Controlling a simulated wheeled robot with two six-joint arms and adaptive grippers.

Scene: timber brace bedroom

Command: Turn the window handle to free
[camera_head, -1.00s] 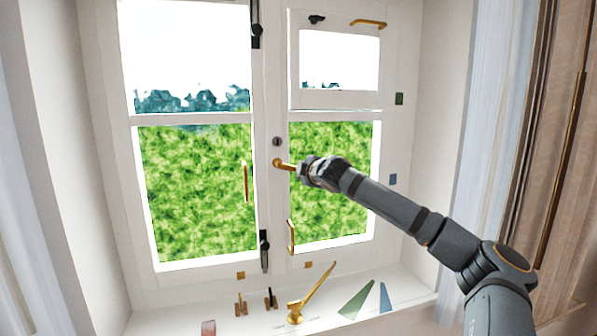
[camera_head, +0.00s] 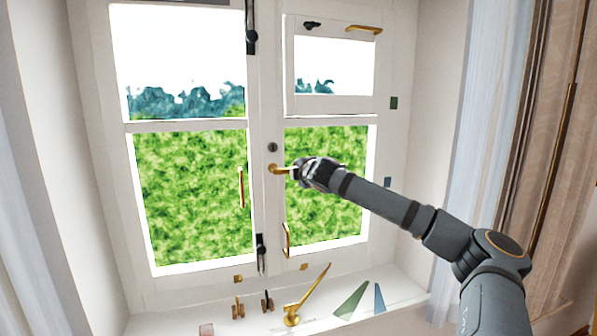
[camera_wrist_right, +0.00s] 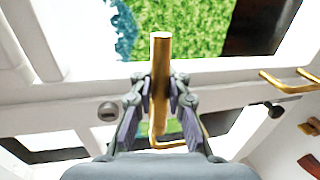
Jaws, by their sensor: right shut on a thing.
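The brass window handle (camera_head: 277,169) sits on the middle stile of the white window, just below a dark round keyhole or knob (camera_head: 272,147). Its lever points to the right, close to horizontal. My right gripper (camera_head: 299,173) comes in from the right and is shut on the lever's outer part. In the right wrist view the brass lever (camera_wrist_right: 160,75) lies between the two fingers of my right gripper (camera_wrist_right: 160,100). The gripper hides the lever's end in the head view. My left gripper is not in view.
Vertical brass pulls are on the left sash (camera_head: 241,188) and the right sash (camera_head: 286,240). Black bolts (camera_head: 251,30) (camera_head: 261,255) line the middle stile. The sill holds a long brass stay (camera_head: 308,295), small brackets and green and blue wedges (camera_head: 352,302). A curtain (camera_head: 490,120) hangs at right.

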